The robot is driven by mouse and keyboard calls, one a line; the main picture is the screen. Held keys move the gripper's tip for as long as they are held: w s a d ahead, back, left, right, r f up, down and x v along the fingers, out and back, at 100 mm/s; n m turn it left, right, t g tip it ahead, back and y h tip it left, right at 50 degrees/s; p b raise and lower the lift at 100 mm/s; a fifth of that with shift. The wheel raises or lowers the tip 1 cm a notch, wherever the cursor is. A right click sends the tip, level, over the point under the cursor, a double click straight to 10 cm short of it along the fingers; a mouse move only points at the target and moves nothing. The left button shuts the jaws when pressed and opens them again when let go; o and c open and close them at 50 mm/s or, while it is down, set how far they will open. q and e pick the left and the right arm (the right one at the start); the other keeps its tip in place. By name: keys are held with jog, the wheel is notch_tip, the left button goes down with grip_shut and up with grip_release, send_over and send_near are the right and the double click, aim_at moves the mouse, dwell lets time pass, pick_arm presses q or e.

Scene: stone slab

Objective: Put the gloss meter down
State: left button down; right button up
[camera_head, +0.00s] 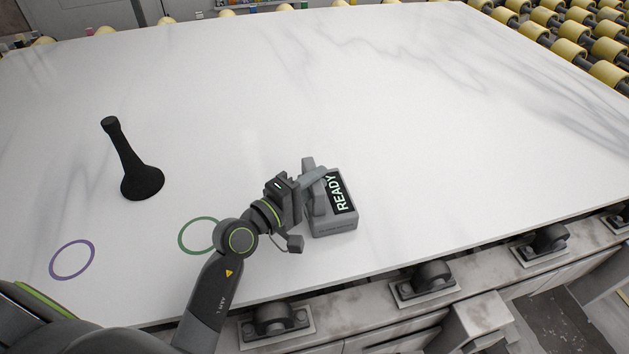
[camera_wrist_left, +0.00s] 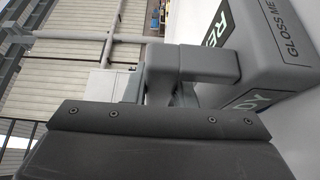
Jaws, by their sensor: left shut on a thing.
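The gloss meter (camera_head: 340,222) is a grey box with a dark display reading READY and a grey handle. It is at or just above the white stone slab, near its front edge; I cannot tell if its base touches. My left gripper (camera_head: 313,183) is shut on the meter's handle from the left. In the left wrist view the meter (camera_wrist_left: 262,55) fills the upper right, with its label partly cut off, and the gripper's dark body covers the lower part. My right gripper is not in view.
A black flared stand (camera_head: 138,172) is on the slab at the left. A green ring (camera_head: 181,238) and a purple ring (camera_head: 72,279) mark the slab left of the meter. The slab's middle and right are clear. Yellow rollers (camera_head: 570,52) lie beyond the far right edge.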

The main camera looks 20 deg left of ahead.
pick_arm(q)
jog(key=c, duration=1.2)
grip_release()
jog(key=shift+r, duration=0.15)
jog(key=b+v, duration=0.1)
jog(key=v, duration=1.1)
jog(key=shift+b, duration=0.35)
